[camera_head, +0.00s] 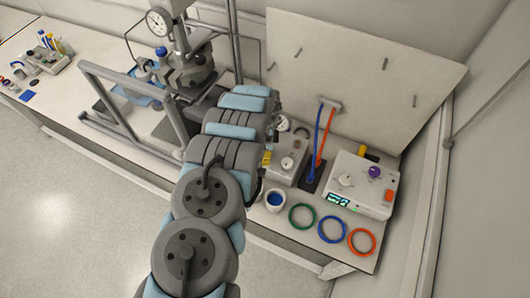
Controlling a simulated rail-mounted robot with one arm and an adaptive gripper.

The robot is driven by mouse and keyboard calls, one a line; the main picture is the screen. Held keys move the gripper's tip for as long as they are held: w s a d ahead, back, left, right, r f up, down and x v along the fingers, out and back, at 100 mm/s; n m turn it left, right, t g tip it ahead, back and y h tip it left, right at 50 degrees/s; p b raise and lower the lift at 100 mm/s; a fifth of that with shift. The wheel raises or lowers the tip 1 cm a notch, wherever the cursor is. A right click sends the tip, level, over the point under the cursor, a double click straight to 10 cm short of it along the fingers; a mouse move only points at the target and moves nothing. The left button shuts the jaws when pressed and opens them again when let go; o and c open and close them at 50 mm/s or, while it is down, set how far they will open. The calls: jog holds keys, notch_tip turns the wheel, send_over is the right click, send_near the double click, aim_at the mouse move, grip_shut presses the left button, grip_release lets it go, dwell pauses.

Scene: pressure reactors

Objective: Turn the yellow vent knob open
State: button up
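No vent knob can be made out for certain. A small yellow piece (267,158) shows at the right edge of my arm, beside a grey box (287,160) with knobs on top. Another yellow piece (362,151) sticks up behind the white control box (362,185). The steel reactor (188,72) with a round gauge (159,22) stands on the bench beyond my arm. My arm reaches up across the middle and hides part of the bench. My gripper cannot be made out, so its contact with anything is hidden.
Green (302,216), blue (332,229) and orange (361,242) rings lie at the bench front, beside a white cup (275,200). A grey frame (108,100) stands left of my arm. An upright panel (350,80) closes the back. Blue and orange hoses (323,135) rise before it.

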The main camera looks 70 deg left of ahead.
jog(key=shift+s+f, duration=0.1)
jog(key=shift+f, duration=0.3)
jog(key=c, duration=1.2)
